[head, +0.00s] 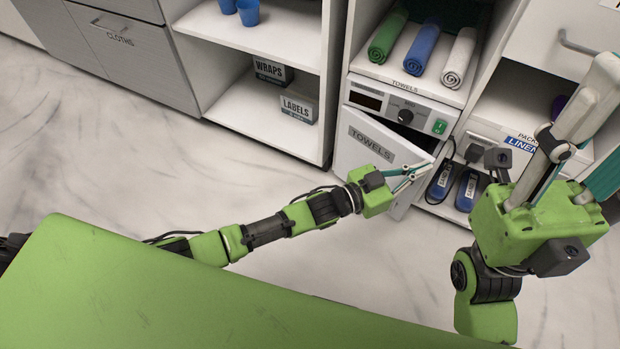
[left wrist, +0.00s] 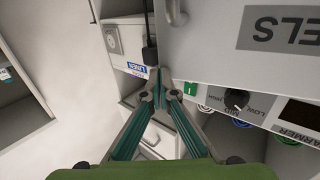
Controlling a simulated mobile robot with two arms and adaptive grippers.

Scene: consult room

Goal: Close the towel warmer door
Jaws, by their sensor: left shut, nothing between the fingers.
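The towel warmer (head: 398,107) is a white unit with a dial and a green switch, in the cabinet's middle bay. Its white door (head: 368,138), labelled TOWELS, stands partly open, its right edge swung out from the body. The door (left wrist: 220,45) fills the upper right of the left wrist view, with a handle (left wrist: 177,12). My left gripper (head: 428,166) is shut and empty at the door's free right edge; contact is unclear. Its fingertips show close to the door edge in the left wrist view (left wrist: 162,76). My right gripper (head: 598,85) is raised at the right; its finger opening is unclear.
Rolled green, blue and white towels (head: 424,47) lie on the shelf above. Blue devices (head: 455,185) stand in the right bay, with a dark cable beside the warmer. Left shelves hold label boxes (head: 299,106) and blue cups (head: 248,12). The floor at left is clear.

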